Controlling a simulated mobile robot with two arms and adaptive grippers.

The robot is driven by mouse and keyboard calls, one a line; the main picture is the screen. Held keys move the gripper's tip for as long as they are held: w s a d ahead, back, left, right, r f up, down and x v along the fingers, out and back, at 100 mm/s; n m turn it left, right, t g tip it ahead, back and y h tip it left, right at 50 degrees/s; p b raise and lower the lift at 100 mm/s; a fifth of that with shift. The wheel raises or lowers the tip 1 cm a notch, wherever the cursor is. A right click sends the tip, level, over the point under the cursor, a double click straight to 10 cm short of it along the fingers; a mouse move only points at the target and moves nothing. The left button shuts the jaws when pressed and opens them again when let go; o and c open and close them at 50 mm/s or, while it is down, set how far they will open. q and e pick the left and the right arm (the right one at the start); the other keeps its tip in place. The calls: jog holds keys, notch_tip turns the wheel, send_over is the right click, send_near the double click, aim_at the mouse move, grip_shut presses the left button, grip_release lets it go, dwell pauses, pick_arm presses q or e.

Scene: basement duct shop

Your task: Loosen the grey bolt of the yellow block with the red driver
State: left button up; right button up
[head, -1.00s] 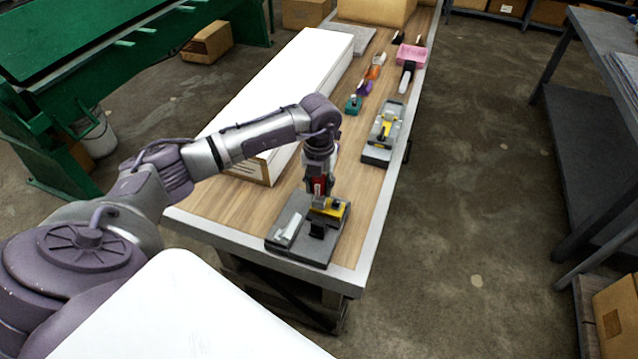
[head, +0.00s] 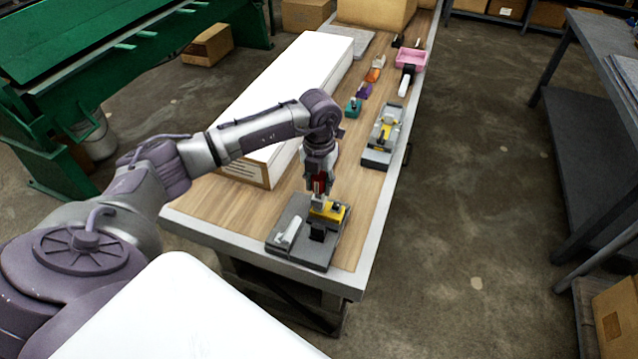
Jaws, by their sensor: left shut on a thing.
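My left gripper (head: 319,187) points down near the front end of the bench and is shut on the red driver (head: 319,186). Only a small red part of the driver shows between the fingers. The yellow block (head: 328,210) sits on a dark grey base plate (head: 300,254) right below the gripper. The driver's lower end is at the block's left part; I cannot tell whether it touches the grey bolt, which is hidden or too small to make out. My right gripper is not in view.
A long white box (head: 290,95) lies along the bench's left side. A second grey fixture with yellow parts (head: 383,135) stands farther back. Beyond it are a teal item (head: 353,106), a purple item (head: 364,91) and a pink bin (head: 411,60). Bare wood (head: 225,205) lies left of the base plate.

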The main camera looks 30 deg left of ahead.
pick_arm(q)
jog(key=shift+r+p, duration=0.85)
jog(key=shift+r, duration=0.7)
